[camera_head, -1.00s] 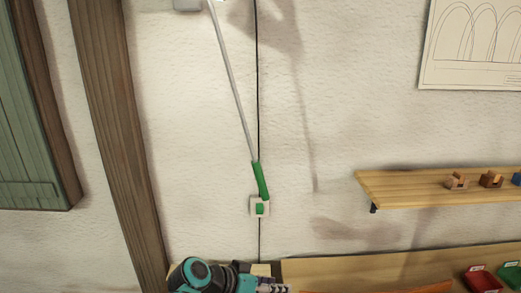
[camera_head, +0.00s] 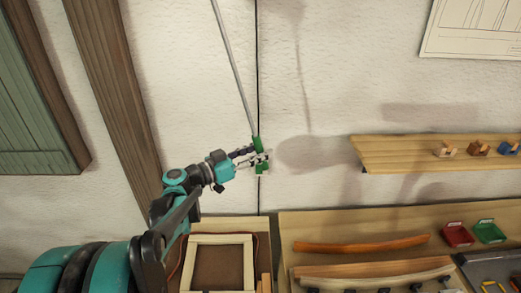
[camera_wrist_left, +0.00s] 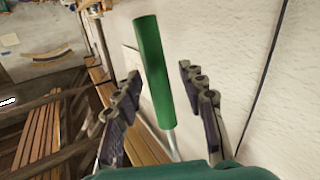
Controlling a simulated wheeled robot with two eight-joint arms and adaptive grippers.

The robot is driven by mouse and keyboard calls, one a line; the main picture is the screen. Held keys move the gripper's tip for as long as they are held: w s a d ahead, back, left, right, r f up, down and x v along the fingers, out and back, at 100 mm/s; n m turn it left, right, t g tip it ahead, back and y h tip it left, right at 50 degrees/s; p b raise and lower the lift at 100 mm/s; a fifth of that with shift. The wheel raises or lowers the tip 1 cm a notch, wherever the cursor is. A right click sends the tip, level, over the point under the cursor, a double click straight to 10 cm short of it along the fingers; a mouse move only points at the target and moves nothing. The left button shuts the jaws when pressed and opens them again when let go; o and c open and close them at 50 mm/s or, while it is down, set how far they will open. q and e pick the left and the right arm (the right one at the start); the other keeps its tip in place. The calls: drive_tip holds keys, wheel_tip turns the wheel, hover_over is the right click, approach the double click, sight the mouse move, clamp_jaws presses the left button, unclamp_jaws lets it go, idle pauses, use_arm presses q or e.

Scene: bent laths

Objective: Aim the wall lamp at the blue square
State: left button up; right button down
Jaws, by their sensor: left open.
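The wall lamp shows as a thin grey rod (camera_head: 233,70) slanting down the wall to a green handle (camera_head: 256,144). Its head is above the picture. In the left wrist view the green handle (camera_wrist_left: 154,75) stands between the two spread fingers (camera_wrist_left: 158,85), with gaps on both sides. No blue square shows in either view. My right gripper is not in view.
A black cable (camera_head: 257,60) runs down the wall behind the rod. A wooden shelf (camera_head: 400,154) with small blocks is to the right. A timber post (camera_head: 110,90) is at left.

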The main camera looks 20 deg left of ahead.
use_arm(q)
drive_tip(key=shift+w+d, duration=0.25)
clamp_jaws()
drive_tip(key=shift+a, duration=0.1)
drive_tip(key=s+a+m+g+y+p, duration=0.1)
drive_tip(key=s+a, duration=0.3)
drive_tip(key=a, duration=0.5)
drive_tip(key=s+a+f+m+g+y+p, duration=0.1)
drive_tip(key=s+a, duration=0.4)
drive_tip(key=a, duration=0.4)
drive_tip(key=shift+a+f+g, duration=0.2)
drive_tip(key=shift+f+g, duration=0.1)
drive_tip(key=shift+g, duration=0.1)
unclamp_jaws()
drive_tip(key=shift+w+d, duration=0.1)
